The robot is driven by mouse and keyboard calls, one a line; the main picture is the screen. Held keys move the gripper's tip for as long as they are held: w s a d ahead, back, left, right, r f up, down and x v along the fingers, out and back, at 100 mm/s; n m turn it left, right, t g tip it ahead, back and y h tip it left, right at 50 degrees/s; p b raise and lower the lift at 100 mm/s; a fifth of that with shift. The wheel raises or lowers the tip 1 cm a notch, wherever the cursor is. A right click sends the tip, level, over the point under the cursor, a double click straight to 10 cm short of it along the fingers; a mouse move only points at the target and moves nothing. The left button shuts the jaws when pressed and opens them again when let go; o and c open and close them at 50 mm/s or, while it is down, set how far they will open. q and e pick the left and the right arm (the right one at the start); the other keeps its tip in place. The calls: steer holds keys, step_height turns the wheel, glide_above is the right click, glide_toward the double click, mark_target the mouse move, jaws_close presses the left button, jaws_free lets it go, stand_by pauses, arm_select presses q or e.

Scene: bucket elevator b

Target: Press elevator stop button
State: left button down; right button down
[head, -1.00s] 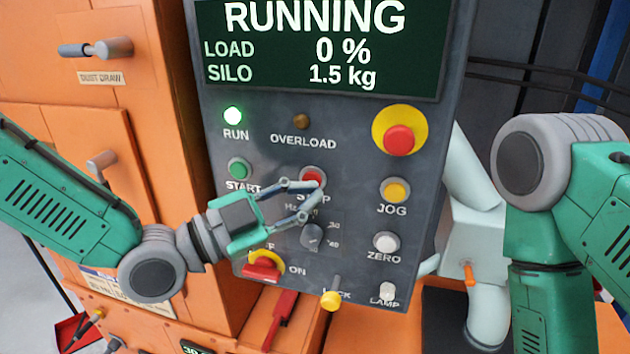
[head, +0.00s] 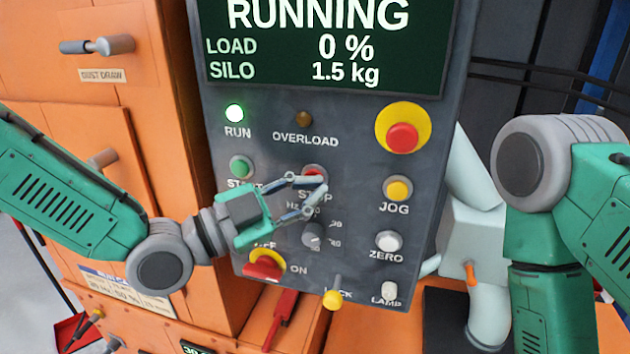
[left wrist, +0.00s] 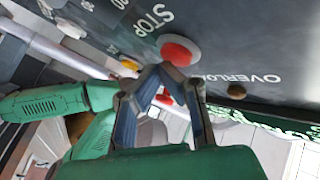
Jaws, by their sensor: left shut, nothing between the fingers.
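The red stop button (head: 313,171) sits on the grey control panel above the STOP label, partly covered by a finger of my left gripper (head: 322,187). The left wrist view shows the round red stop button (left wrist: 180,50) just beyond the fingertips of the left gripper (left wrist: 164,72). These fingers are shut with nothing between them. I cannot tell whether the tips touch the button. The panel display (head: 325,45) reads RUNNING, load 0 %, silo 1.5 kg, and the green RUN lamp (head: 234,113) is lit. My right arm shows at the right; its gripper is out of view.
Around the stop button are the green start button (head: 242,167), yellow jog button (head: 398,189), white zero button (head: 388,242), selector knob (head: 313,236) and red OFF/ON switch (head: 264,264). A red mushroom button on yellow (head: 403,136) sits upper right. An orange cabinet (head: 150,130) stands left.

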arm_select(q)
steer(key=shift+a, duration=0.25)
steer(key=shift+w+d, duration=0.2)
steer(key=shift+w, duration=0.15)
stand_by(0.3)
steer(key=shift+s+a, duration=0.1)
steer(key=shift+s, duration=0.05)
steer(key=shift+s+a+b, duration=0.3)
steer(key=shift+s+a, duration=0.05)
steer(key=shift+s, duration=0.25)
steer(key=shift+s+a+b, duration=0.15)
steer(key=shift+s+a, duration=0.1)
steer(key=shift+s, duration=0.55)
steer(key=shift+s+a+b, duration=0.15)
steer(key=shift+s+a, duration=0.15)
steer(key=shift+s, duration=0.45)
steer(key=shift+s+a+b, duration=0.15)
steer(key=shift+s+a, duration=0.1)
steer(key=shift+s, duration=0.55)
